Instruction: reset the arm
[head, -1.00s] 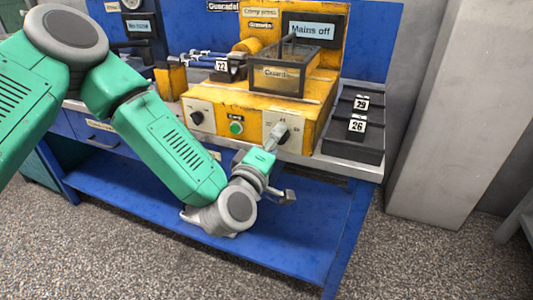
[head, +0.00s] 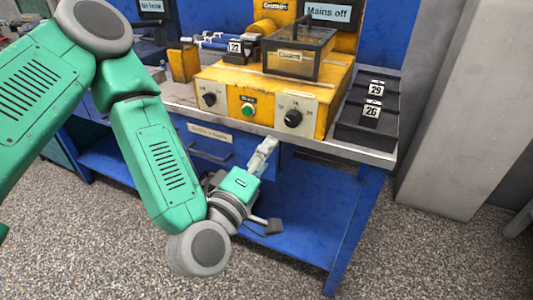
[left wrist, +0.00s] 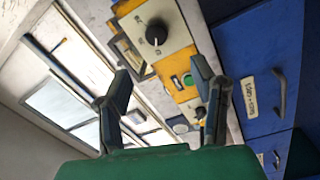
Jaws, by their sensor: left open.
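My left gripper (head: 268,190) is open and empty in the head view, in front of the bench's front edge and below the yellow machine (head: 272,100). Its two fingers are spread apart and touch nothing that I can see. In the left wrist view the open fingers (left wrist: 160,68) point towards the machine's front, with the black right knob (left wrist: 156,33) and the green button (left wrist: 187,79) beyond them. In the head view the right knob (head: 293,118) and the left knob (head: 209,99) are both uncovered. My right gripper is not in view.
A clear guard box (head: 297,55) sits on the machine. Black blocks labelled 29 and 26 (head: 368,118) stand at its right. The blue bench (head: 310,205) has a drawer with a label and a low shelf. Open floor (head: 420,255) lies in front and to the right.

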